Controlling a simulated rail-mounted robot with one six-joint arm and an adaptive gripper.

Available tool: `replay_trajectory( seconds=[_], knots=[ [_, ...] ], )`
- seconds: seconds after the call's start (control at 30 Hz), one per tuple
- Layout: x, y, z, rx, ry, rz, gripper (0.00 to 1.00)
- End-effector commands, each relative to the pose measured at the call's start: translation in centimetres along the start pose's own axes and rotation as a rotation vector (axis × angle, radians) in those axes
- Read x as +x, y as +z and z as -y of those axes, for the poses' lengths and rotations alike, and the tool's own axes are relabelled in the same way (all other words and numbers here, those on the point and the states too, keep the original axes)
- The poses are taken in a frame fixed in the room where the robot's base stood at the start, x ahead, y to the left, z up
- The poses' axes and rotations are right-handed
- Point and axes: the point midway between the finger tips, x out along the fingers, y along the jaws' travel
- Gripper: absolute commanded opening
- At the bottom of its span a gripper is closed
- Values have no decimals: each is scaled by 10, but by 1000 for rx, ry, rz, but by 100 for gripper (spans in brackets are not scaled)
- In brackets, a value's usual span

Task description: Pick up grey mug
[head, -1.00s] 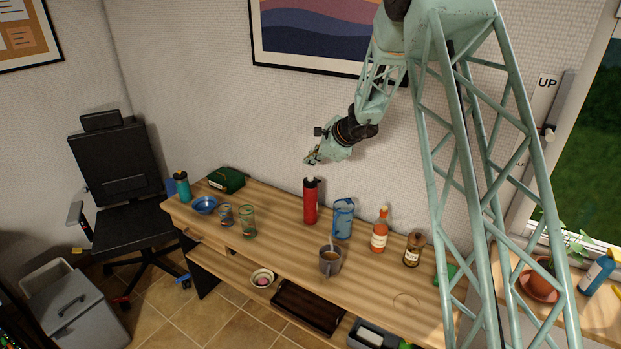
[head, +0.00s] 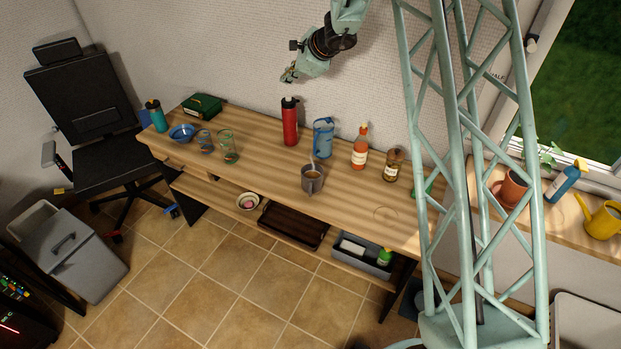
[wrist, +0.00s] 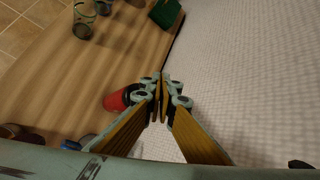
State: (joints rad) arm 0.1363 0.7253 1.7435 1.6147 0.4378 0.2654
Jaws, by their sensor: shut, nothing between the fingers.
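The grey mug (head: 313,180) stands upright near the front edge of the wooden desk (head: 262,150) in the head view. It holds a brown drink and a spoon-like handle sticks up from it. My gripper (head: 287,78) is shut and empty, in the air above the back of the desk, up and to the left of the mug. In the wrist view my gripper's fingertips (wrist: 163,78) meet, with a red bottle (wrist: 118,98) below and beside them. I cannot make out the mug clearly in the wrist view.
The desk right of the mug is mostly clear.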

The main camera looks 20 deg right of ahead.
Motion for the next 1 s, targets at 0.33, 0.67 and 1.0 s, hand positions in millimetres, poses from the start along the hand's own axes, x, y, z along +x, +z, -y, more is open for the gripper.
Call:
replay_trajectory(
  seconds=[0.33,0.67,1.0],
  knots=[
    [0,0,0,0,0,0,0],
    [0,0,0,0,0,0,21],
    [0,0,0,0,0,0,41]
  ],
)
